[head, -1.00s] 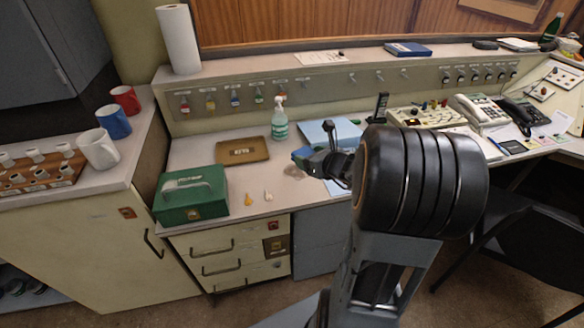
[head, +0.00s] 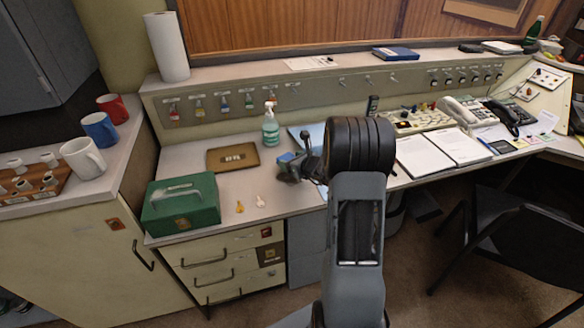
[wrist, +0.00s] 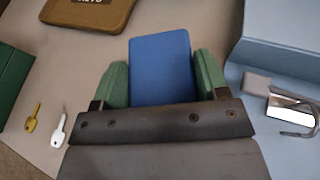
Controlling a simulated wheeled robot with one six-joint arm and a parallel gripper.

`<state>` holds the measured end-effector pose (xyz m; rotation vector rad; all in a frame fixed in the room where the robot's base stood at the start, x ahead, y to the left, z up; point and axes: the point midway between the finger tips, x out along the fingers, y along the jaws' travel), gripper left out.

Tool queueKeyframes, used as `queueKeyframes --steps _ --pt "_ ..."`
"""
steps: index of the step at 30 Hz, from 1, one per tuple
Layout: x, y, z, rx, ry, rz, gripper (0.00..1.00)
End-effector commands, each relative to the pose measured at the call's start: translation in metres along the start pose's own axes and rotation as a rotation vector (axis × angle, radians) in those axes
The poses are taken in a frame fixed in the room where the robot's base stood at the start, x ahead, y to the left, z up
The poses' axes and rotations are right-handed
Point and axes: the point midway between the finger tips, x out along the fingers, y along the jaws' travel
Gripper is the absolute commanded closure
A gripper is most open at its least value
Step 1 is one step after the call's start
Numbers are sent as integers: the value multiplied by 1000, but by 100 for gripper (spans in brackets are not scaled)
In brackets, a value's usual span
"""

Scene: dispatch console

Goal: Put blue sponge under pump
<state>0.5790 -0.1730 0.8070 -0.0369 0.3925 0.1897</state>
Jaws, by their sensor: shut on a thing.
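The blue sponge (wrist: 160,65) is held between the green-padded fingers of my gripper (wrist: 161,76) in the wrist view. In the head view my gripper (head: 292,168) is over the desk, with the blue sponge (head: 285,157) showing at its left; the arm hides part of the area to the right. The pump bottle (head: 270,128), clear and green with a white pump top, stands upright at the back of the desk, behind and left of the gripper. The sponge is apart from it. The bottle is outside the wrist view.
A brown tray (head: 233,158) lies left of the gripper. A green box (head: 180,205) and two keys (head: 240,207) are nearer the front edge. A light blue item (wrist: 270,75) lies right of the gripper. Several mugs stand on the left counter. Bare desk lies between tray and gripper.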

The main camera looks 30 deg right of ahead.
Motion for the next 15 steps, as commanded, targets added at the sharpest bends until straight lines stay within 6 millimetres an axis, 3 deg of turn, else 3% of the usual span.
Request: queueKeyframes --steps 4,15 --pt "8 0 -20 2 3 1 55" --pt "9 0 -24 0 0 0 55"
